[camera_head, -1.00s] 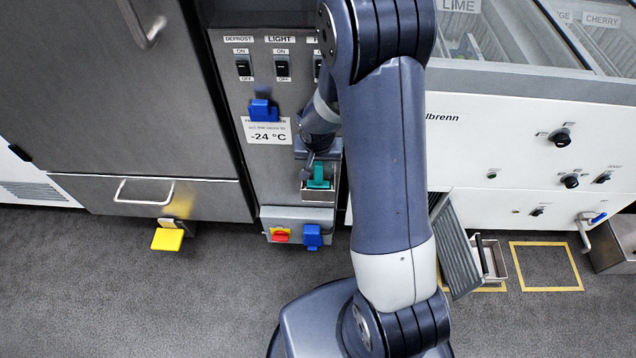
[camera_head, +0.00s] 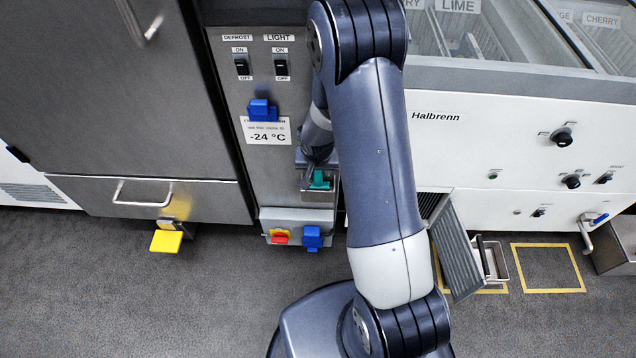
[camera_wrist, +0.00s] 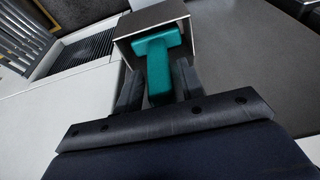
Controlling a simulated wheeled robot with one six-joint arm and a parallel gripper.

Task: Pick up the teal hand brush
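The teal hand brush (camera_head: 320,180) sits in a small open metal holder (camera_head: 318,196) on the front of the grey control panel. In the wrist view, the brush (camera_wrist: 157,66) has its head inside the box-like holder (camera_wrist: 150,24) and its handle towards me. My gripper (camera_wrist: 159,82) has one dark finger on each side of the handle. The fingers are apart, and I see no clear grip on the handle. In the head view, my gripper (camera_head: 318,160) is right above the brush, and my arm hides part of it.
A box with a red knob (camera_head: 280,236) and a blue knob (camera_head: 312,238) is just below. A yellow pedal (camera_head: 166,241) juts out at left. A slatted flap (camera_head: 456,248) hangs open right of my arm.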

